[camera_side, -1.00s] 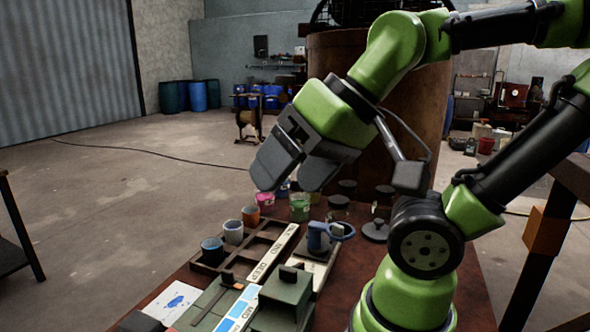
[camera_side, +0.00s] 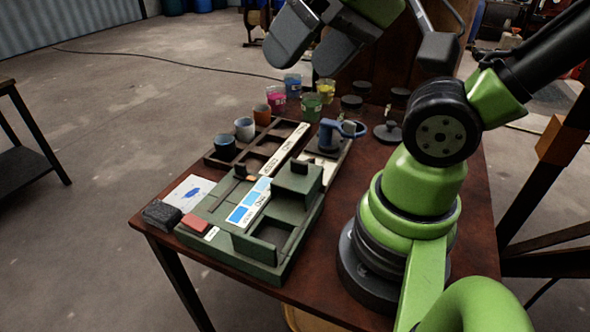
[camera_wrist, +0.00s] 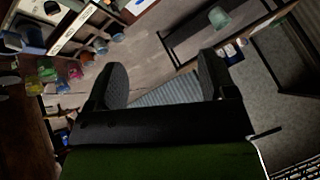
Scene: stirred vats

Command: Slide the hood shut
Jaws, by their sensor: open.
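The hood (camera_side: 297,184) is a dark green box with a black knob on top, on a green base (camera_side: 213,252). It sits at the far end of its bay. In front of it an open, walled recess (camera_side: 268,238) is uncovered. My gripper (camera_side: 306,55) is high at the top of the side view, beyond the cups and well away from the hood. Its two fingers are apart with nothing between them. They also show in the wrist view (camera_wrist: 165,85), pointing toward the floor and distant furniture. The hood cannot be made out in the wrist view.
A rack (camera_side: 216,160) with several cups stands behind the green base, with more coloured cups (camera_side: 311,106) beyond. A blue-handled tool (camera_side: 330,135) stands near the hood. A red block (camera_side: 195,222) and dark block (camera_side: 162,215) lie at front left.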

